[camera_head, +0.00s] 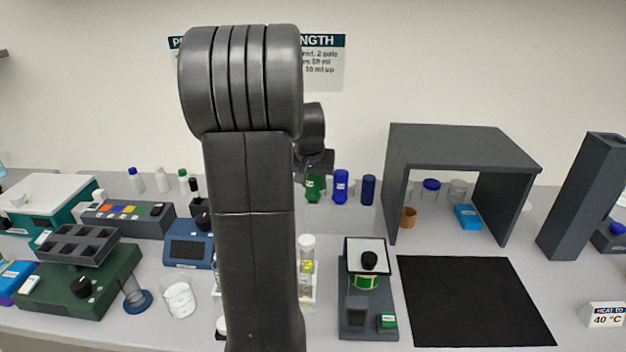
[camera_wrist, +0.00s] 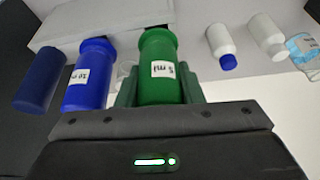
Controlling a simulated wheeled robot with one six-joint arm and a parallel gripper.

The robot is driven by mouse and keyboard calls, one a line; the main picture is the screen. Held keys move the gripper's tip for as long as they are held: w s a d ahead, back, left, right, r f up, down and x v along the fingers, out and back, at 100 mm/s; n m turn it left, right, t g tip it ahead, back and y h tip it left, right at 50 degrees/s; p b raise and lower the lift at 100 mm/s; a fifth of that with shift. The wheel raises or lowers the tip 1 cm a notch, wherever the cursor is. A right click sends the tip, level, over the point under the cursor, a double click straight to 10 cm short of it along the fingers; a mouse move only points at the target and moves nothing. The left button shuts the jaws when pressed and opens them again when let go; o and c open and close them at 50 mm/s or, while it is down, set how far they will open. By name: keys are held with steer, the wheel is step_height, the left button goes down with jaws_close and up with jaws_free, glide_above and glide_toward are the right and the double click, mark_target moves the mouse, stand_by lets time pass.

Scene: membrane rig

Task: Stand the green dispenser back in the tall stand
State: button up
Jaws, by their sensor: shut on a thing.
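The green dispenser (camera_head: 313,189) shows in the head view just below my gripper (camera_head: 316,168), at the back of the bench. In the wrist view my gripper (camera_wrist: 160,92) is shut on the green dispenser (camera_wrist: 160,62), with a finger on each side and a "5 ml" label facing the camera. A pale grey block (camera_head: 350,219), which may be the tall stand, shows below the dispensers; it also shows in the wrist view (camera_wrist: 100,18). I cannot tell whether the green dispenser touches it. My arm hides part of this area.
A blue dispenser (camera_head: 341,187) and a dark blue cylinder (camera_head: 368,190) stand close beside the green one. White bottles (camera_head: 161,179) are to the left. A dark grey shelf (camera_head: 465,142) and a tall dark column (camera_head: 578,200) stand right. A black mat (camera_head: 475,300) lies clear.

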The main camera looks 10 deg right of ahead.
steer(key=shift+f+b, duration=0.3)
steer(key=shift+f, duration=0.15)
stand_by(0.3)
steer(key=o, duration=1.2)
steer(key=shift+c, duration=0.2)
steer(key=shift+r, duration=0.1)
steer(key=v, duration=1.3)
steer(key=shift+s+r, duration=0.2)
steer(key=shift+r, duration=0.1)
steer(key=shift+a, duration=0.1)
